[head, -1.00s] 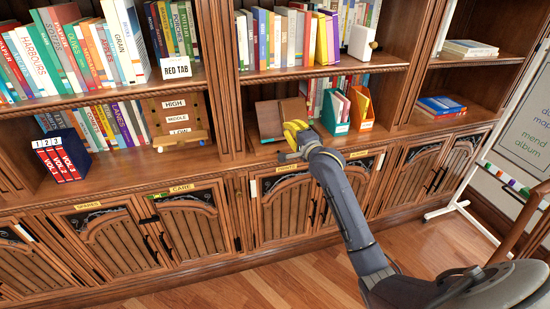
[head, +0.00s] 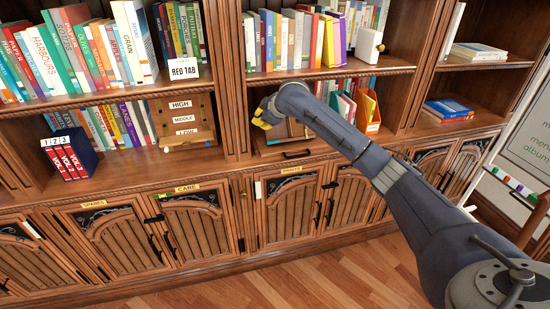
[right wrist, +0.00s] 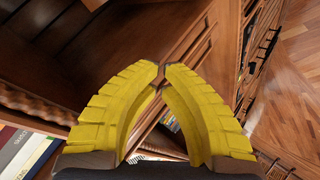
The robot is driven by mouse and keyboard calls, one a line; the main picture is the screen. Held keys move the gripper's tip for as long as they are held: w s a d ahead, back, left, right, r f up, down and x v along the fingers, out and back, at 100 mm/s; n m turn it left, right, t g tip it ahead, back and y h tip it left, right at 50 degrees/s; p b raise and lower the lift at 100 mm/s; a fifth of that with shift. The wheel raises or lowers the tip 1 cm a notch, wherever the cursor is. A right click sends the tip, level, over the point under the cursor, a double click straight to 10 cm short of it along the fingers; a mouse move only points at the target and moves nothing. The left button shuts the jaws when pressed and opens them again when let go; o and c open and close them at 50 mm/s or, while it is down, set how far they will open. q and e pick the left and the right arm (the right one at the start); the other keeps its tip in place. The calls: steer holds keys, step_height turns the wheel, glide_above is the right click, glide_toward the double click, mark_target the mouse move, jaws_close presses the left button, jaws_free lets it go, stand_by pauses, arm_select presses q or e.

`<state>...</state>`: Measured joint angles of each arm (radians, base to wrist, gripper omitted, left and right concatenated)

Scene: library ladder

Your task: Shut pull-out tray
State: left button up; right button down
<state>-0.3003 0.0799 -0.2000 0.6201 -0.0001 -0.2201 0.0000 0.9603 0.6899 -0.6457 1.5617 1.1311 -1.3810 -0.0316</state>
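The pull-out tray (head: 272,158) seems to be the wooden board with a dark bar handle (head: 297,154) at the bottom of the middle shelf bay, above the cabinet doors. My forearm covers part of that bay, and I cannot tell how far the tray stands out. My right gripper (head: 262,113) has yellow fingers and is up inside the bay at its left side, above and left of the handle. In the right wrist view, its fingertips (right wrist: 163,70) come together with nothing seen between them. My left gripper is not in view.
A wooden board marked HIGH, MIDDLE, LOW (head: 186,120) stands left of the bay's post. Orange file holder (head: 368,112) stands to the right in the bay. Books fill the upper shelves. A white-framed board (head: 530,140) stands far right. Floor in front is clear.

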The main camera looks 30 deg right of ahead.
steer(key=s+d+f+n+g+h, duration=0.1)
steer(key=s+d+f+n+g, duration=0.2)
steer(key=f+n, duration=0.45)
steer(key=n+g+h, duration=0.2)
steer(key=n+g, duration=0.1)
steer(key=n, duration=1.2)
glide_toward(276, 160)
steer(key=f, duration=0.3)
steer(key=s+f, duration=0.1)
steer(key=f, duration=0.3)
steer(key=shift+s+d, duration=0.1)
steer(key=shift+s, duration=0.05)
steer(key=shift+w+d, duration=0.2)
steer(key=shift+w, duration=0.7)
steer(key=shift+w+d, duration=0.25)
steer(key=shift+w, duration=0.8)
